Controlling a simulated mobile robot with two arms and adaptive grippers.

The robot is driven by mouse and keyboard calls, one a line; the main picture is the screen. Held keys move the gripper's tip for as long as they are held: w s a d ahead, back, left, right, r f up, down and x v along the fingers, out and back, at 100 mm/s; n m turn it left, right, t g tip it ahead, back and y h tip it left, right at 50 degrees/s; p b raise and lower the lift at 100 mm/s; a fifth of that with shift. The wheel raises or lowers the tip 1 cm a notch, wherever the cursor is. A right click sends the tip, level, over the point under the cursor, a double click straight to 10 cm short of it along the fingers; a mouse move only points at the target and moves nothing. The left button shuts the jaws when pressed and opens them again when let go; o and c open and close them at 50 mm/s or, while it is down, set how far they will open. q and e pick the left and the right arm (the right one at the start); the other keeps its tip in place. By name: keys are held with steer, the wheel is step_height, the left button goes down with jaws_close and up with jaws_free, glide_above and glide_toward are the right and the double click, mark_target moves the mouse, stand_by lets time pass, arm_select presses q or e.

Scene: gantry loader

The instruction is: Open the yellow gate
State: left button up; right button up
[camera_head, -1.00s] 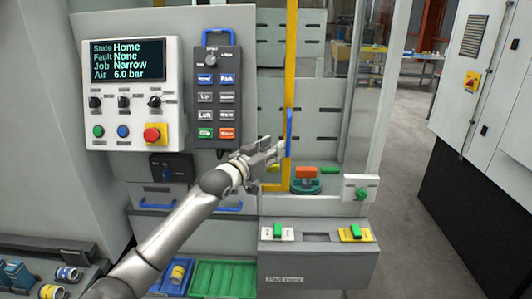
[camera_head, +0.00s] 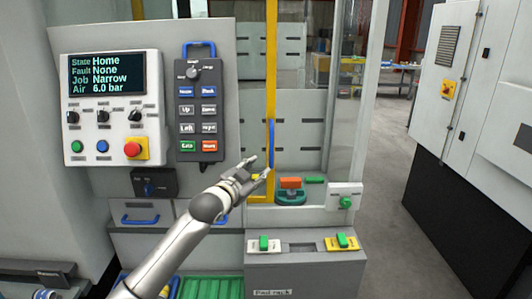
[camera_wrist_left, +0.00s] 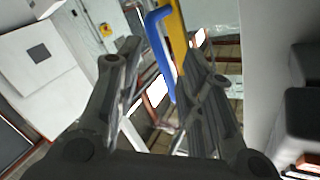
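The yellow gate (camera_head: 270,60) shows as a narrow upright yellow frame at the loader's opening, with a vertical blue handle (camera_head: 271,143) on it. It looks closed, though I cannot be sure. My left gripper (camera_head: 262,166) is open beside the lower part of the handle. In the left wrist view, the blue handle (camera_wrist_left: 160,55) and the yellow bar (camera_wrist_left: 178,35) lie in the gap between the spread fingers of my left gripper (camera_wrist_left: 163,60). I cannot tell whether either finger touches the handle. My right gripper is not in view.
A control panel with a screen (camera_head: 113,74) and a blue-handled button pendant (camera_head: 199,110) are left of the gate. A pad rack (camera_head: 300,270) juts out below. Open floor lies right, before a grey cabinet (camera_head: 480,90).

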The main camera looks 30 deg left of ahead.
arm_select(q)
step_height(320, 180, down, 3)
steer(key=w+d+m+g+y, duration=0.1)
steer(key=w+d+m+y, duration=0.15)
steer(key=m, duration=0.45)
steer(key=m+g+y+b, duration=0.35)
steer(key=m+y, duration=0.55)
steer(key=m, duration=0.6)
glide_toward(272, 147)
steer(key=shift+h, duration=0.25)
steer(key=p+x, duration=0.3)
steer(key=x, duration=0.7)
steer(key=shift+w+a, duration=0.25)
steer(key=shift+a, duration=0.05)
jaws_close()
